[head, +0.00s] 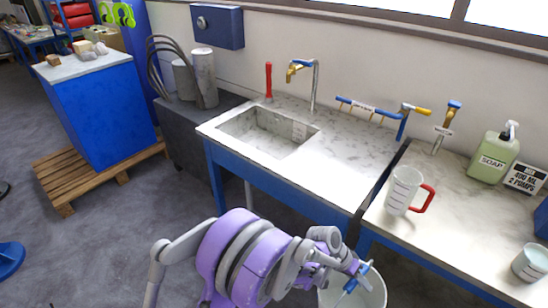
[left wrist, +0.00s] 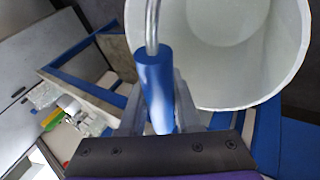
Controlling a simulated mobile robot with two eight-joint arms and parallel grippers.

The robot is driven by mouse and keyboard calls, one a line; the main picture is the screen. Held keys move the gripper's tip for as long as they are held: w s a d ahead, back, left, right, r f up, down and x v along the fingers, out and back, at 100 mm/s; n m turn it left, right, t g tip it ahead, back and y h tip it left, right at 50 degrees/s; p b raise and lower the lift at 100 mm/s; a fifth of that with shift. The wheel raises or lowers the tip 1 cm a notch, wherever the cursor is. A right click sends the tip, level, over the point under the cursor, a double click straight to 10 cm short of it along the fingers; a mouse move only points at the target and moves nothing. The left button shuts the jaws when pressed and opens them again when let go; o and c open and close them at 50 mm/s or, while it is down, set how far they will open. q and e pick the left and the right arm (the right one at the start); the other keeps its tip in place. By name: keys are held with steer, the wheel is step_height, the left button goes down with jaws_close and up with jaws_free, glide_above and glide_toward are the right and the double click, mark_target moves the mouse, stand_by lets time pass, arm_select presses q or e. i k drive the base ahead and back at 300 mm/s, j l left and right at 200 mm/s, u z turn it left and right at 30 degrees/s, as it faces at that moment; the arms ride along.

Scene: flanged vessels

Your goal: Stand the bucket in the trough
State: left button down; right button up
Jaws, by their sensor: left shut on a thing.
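The white bucket (head: 374,292) is at the bottom of the head view, in front of the counter and partly cut off by the frame edge. Its open mouth and inner wall (left wrist: 275,50) fill the upper right of the left wrist view and look empty. My left gripper (head: 358,274) is shut on the blue grip of the bucket's wire handle (left wrist: 155,85). The trough (head: 262,132) is the rectangular basin sunk in the speckled counter, left of centre in the head view. It stands further back than the bucket. My right gripper is not in view.
A tap (head: 313,85) rises behind the trough. A measuring jug (head: 402,190) with a red handle, a soap bottle (head: 493,155) and a cup (head: 530,262) stand on the right counter. The counter's front edge lies between bucket and trough. A blue cabinet (head: 95,115) stands left.

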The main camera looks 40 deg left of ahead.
mark_target(282, 155)
steer(key=j+z, duration=0.1)
steer(key=j, duration=1.15)
steer(key=k+j+z, duration=0.15)
steer(key=j, duration=0.5)
steer(key=j+z, duration=0.1)
steer(key=j, duration=0.5)
steer(key=k+j+z, duration=0.1)
steer(key=j, duration=0.55)
